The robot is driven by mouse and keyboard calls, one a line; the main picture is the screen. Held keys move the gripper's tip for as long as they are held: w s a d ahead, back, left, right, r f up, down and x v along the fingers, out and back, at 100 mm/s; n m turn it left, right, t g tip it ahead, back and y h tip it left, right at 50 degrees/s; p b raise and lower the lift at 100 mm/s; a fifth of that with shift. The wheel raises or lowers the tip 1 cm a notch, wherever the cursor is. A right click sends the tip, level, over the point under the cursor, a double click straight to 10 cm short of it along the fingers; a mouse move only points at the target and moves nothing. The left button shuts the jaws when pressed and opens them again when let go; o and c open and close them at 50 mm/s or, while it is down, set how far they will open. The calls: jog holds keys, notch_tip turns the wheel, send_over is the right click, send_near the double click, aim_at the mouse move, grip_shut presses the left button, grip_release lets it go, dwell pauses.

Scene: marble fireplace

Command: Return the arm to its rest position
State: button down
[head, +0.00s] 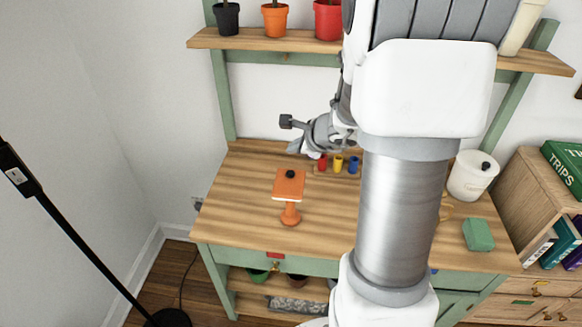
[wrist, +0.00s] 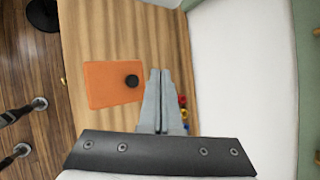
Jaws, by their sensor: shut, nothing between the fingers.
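My gripper (head: 297,147) is over the back part of the wooden bench in the head view, partly hidden by my own arm. In the wrist view my gripper (wrist: 159,72) has its two fingers together with nothing between them. An orange stand (head: 289,184) with a flat top, a round foot and a small black knob (head: 290,174) is on the bench, in front of my gripper. In the wrist view the orange top (wrist: 108,85) and black knob (wrist: 131,81) lie left of the fingers, apart from them.
Red, yellow and blue small pieces (head: 338,164) stand behind my arm's left side. A white lidded jar (head: 471,176) and green block (head: 478,234) are on the right. Pots (head: 274,19) line the shelf (head: 260,42) above. A black lamp pole (head: 70,230) stands left.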

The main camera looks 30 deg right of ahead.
dwell(0.5)
jog(key=s+a+r+n+g+y, duration=0.1)
jog(key=s+a+r+n+y, duration=0.1)
jog(key=s+a+r+n, duration=0.45)
jog(key=s+a+r+n+g+y, duration=0.1)
jog(key=s+a+r+n, duration=0.15)
jog(key=a+n, duration=0.5)
jog(key=s+r+n+g+h, duration=0.1)
jog(key=s+r+n+h, duration=0.2)
jog(key=s+n, duration=0.8)
jog(key=s+h, duration=0.1)
jog(key=s, duration=0.2)
jog(key=shift+s+a+r+g, duration=0.3)
jog(key=shift+s+a+r, duration=0.05)
jog(key=shift+s+r, duration=0.05)
